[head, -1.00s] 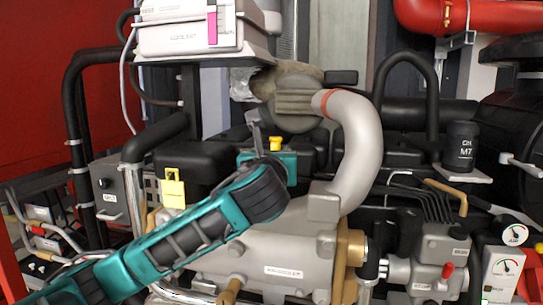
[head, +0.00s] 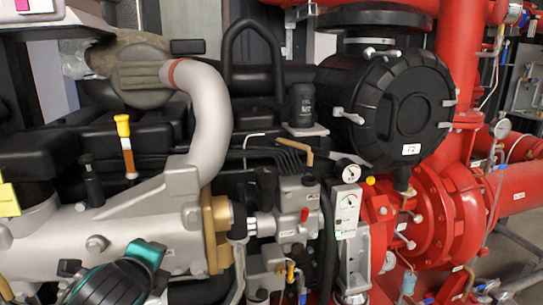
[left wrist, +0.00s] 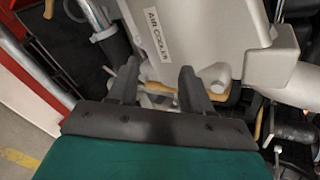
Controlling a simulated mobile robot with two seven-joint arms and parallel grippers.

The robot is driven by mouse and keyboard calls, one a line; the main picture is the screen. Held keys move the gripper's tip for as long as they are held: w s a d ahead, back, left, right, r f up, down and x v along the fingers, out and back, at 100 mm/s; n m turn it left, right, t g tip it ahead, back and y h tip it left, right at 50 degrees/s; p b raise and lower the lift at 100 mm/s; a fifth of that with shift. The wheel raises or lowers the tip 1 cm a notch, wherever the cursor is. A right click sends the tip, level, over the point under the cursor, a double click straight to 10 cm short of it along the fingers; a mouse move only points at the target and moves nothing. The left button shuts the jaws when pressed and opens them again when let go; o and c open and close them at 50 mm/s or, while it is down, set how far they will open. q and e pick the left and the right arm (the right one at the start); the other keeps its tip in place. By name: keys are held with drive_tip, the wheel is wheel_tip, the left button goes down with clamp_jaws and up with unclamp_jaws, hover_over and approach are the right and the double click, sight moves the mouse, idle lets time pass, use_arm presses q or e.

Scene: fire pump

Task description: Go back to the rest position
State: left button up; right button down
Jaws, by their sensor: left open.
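My teal and black left arm (head: 120,278) shows at the bottom left of the head view, in front of the grey engine housing; its fingertips are not clear there. In the left wrist view my left gripper (left wrist: 158,88) has its two dark fingers apart, with nothing held between them. The grey housing labelled AIR COOLER (left wrist: 185,35) lies beyond the fingers, and a tan handle-like part (left wrist: 165,89) shows between them. I cannot tell how far off they are. My right gripper is not in view.
A yellow-topped upright part (head: 123,127) stands on the engine. A thick grey pipe (head: 212,118) curves down to the housing. A round black unit (head: 397,110), gauges (head: 349,175) and red pump pipework (head: 450,215) fill the right. Some floor (left wrist: 22,150) is open at lower left.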

use_arm(q)
drive_tip(key=s+f+n+g+h, duration=0.1)
drive_tip(key=s+f+n+g, duration=0.2)
drive_tip(key=s+f+n, duration=0.45)
drive_tip(key=s+d+f+n+g+h, duration=0.15)
drive_tip(key=s+f+n, duration=0.3)
drive_tip(key=s, duration=0.55)
drive_tip(key=s+f+n+g, duration=0.4)
drive_tip(key=s+f+n, duration=0.2)
drive_tip(key=s+n, duration=0.15)
drive_tip(key=w+d+f+m+t+h, duration=0.1)
drive_tip(key=w+d+f+t+h, duration=0.1)
drive_tip(key=w+f+t, duration=0.5)
drive_tip(key=shift+d+f+t, duration=0.3)
drive_tip(key=shift+f+t, duration=0.05)
drive_tip(key=shift+f, duration=0.45)
